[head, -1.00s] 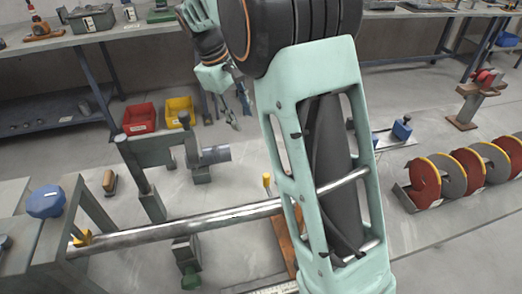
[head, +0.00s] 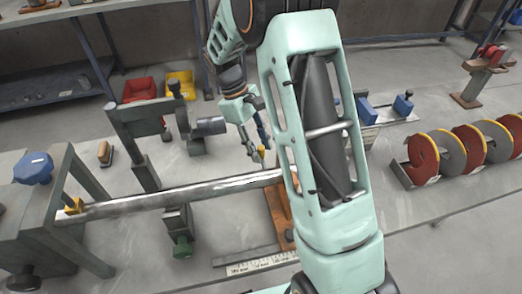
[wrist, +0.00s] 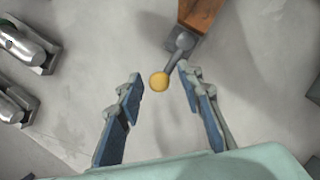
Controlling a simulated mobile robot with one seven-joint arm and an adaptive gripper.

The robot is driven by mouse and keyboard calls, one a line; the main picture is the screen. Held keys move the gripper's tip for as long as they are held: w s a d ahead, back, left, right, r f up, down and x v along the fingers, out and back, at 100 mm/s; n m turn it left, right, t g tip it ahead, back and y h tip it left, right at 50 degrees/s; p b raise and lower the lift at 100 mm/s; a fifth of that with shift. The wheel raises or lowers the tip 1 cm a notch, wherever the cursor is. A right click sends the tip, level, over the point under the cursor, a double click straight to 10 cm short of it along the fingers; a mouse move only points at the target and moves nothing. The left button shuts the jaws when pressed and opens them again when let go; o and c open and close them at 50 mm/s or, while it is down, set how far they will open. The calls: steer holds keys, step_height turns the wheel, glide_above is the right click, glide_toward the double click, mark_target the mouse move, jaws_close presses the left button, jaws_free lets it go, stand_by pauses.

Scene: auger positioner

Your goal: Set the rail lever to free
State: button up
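The rail lever has a yellow ball knob (wrist: 159,82) on a short grey stem (wrist: 177,55), joined to an orange-brown block (wrist: 198,12). In the head view the knob (head: 262,151) stands just behind the polished round rail (head: 190,194), near its right end and the orange-brown block (head: 278,208). My gripper (wrist: 159,76) is open, with blue-padded fingers on either side of the knob in the wrist view. I see no contact with it. In the head view my gripper (head: 256,148) is beside the knob; my forearm hides the rail's right end.
A blue knob (head: 33,168) and a yellow piece (head: 73,206) are at the rail's left end. A grey post with a clamp (head: 143,125) and motor stands behind the rail. Red and grey discs (head: 428,160) stand right. A scale strip (head: 262,264) lies in front.

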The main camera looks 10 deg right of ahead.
steer(key=shift+s+d+f, duration=0.15)
steer(key=shift+f, duration=0.35)
jaws_close()
